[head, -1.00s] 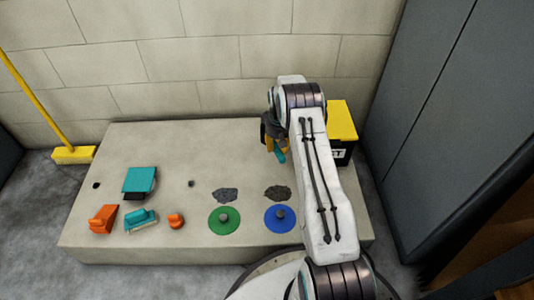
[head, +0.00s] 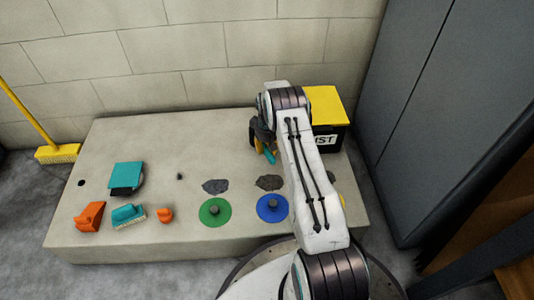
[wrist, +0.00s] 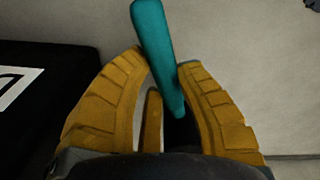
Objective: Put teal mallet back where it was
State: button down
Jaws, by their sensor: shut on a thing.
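My gripper (head: 262,148) is over the back right of the concrete slab, left of the black box with the yellow lid. Its yellow fingers are shut on the teal mallet (head: 270,157), of which only a short teal piece shows below them in the head view. In the wrist view, the mallet's teal bar (wrist: 158,45) slants up from between the fingers. Its other end is hidden behind the fingers and palm. I cannot tell whether the mallet touches the slab.
The black box (head: 328,138) stands right of my gripper. A grey cabinet (head: 430,100) bounds the right.

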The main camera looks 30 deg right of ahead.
notch_tip(320, 180, down, 2)
jog(key=shift+w+b, duration=0.1)
jog(key=shift+b, duration=0.2)
jog(key=c, duration=1)
grip_release()
